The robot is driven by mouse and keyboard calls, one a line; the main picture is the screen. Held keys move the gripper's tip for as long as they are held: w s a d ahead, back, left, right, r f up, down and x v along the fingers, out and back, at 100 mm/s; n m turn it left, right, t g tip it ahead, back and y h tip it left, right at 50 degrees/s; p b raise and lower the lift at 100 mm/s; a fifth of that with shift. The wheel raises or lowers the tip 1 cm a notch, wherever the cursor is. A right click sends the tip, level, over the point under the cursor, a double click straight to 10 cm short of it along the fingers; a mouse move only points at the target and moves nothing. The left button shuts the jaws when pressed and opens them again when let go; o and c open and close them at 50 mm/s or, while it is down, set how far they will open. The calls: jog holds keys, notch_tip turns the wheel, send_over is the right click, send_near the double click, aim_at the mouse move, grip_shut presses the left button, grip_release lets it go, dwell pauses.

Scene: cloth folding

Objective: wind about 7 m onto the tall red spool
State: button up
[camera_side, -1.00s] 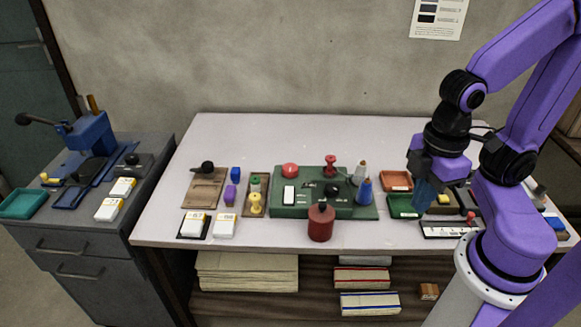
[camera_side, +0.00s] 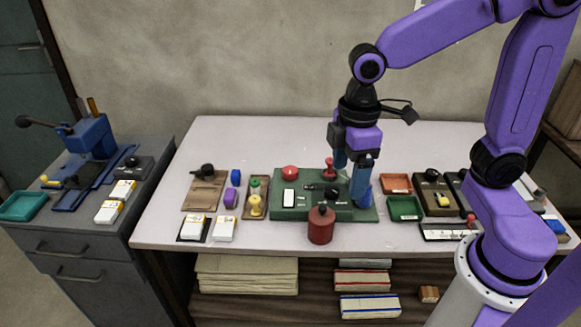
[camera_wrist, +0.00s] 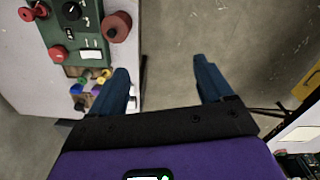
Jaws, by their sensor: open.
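The tall red spool (camera_side: 329,166) stands upright near the back of the green winder base (camera_side: 285,212); it also shows at the upper left of the wrist view (camera_wrist: 33,12). A red button (camera_side: 290,172) and a white panel (camera_side: 290,198) are on the base. My gripper (camera_side: 352,178) points down at the base's right end, just right of the red spool. The jaws are open; in the wrist view the blue fingers (camera_wrist: 163,82) are apart with nothing seen between them.
A dark red canister (camera_side: 320,226) stands at the front of the base. A brown tray (camera_side: 258,183) with green and yellow spools is to its left. An orange tray (camera_side: 397,183) and a green tray (camera_side: 405,209) lie to the right. The table's back strip is clear.

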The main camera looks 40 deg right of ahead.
jog(key=w, duration=1.1)
jog(key=m, duration=0.1)
send_over(290, 169)
notch_tip(290, 169, down, 8)
notch_tip(290, 169, down, 16)
jog(key=shift+s+f, duration=0.1)
jog(key=c, duration=1)
